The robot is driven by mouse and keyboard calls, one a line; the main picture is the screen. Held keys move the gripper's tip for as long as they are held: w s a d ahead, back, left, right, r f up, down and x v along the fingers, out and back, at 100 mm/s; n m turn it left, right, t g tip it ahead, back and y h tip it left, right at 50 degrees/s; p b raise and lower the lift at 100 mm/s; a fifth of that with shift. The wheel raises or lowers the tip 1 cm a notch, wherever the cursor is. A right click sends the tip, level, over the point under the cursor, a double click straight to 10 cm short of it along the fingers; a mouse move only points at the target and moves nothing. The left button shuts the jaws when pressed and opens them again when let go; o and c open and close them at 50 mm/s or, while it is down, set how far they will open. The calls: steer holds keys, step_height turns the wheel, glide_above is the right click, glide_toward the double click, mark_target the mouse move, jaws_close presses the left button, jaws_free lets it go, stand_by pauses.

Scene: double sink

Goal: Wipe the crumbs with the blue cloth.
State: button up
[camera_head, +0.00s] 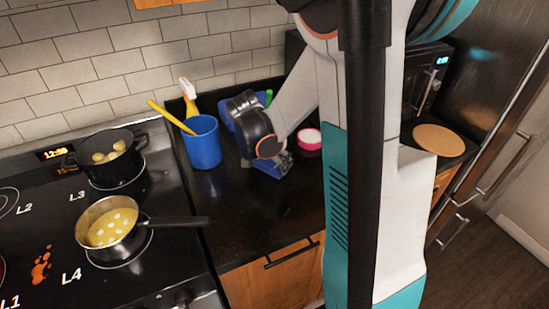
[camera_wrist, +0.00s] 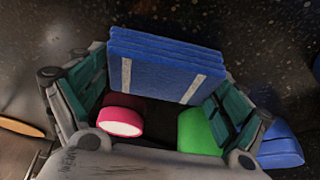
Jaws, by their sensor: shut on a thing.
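My gripper (camera_head: 273,160) is low over the dark counter, right of the blue cup. In the wrist view my gripper (camera_wrist: 160,84) is shut on the blue cloth (camera_wrist: 160,62), a folded stack with two pale stripes. The cloth also shows under my gripper in the head view (camera_head: 271,169); whether it touches the counter is unclear. Small pale specks show on the dark counter at the top right of the wrist view; I cannot tell whether they are crumbs or the stone's pattern.
A blue cup (camera_head: 203,143) with utensils stands to the left. A pink-and-white round thing (camera_head: 309,139) lies to the right. A round tan board (camera_head: 438,140) lies farther right. A pan (camera_head: 110,222) and a pot (camera_head: 110,157) sit on the stove. The front counter is clear.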

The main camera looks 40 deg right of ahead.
mark_target(299, 156)
steer(key=shift+w+a, duration=0.25)
steer(key=shift+a, duration=1)
steer(key=shift+d, duration=0.1)
steer(key=shift+s+d, duration=0.25)
steer(key=shift+d, duration=0.75)
steer(key=shift+s+d, duration=0.2)
steer(key=shift+d, duration=0.75)
steer(key=shift+s+d+f+b, duration=0.1)
steer(key=shift+s+d+b, duration=0.15)
steer(key=shift+d, duration=0.65)
steer(key=shift+s+d+b, duration=0.1)
steer(key=shift+s+d, duration=0.1)
steer(key=shift+d, duration=0.7)
steer(key=shift+s+d, duration=0.25)
steer(key=shift+d, duration=0.8)
steer(key=shift+s+d, duration=0.25)
steer(key=shift+d, duration=0.75)
steer(key=shift+r, duration=0.25)
steer(key=shift+r+p, duration=2.2)
steer(key=shift+r, duration=0.7)
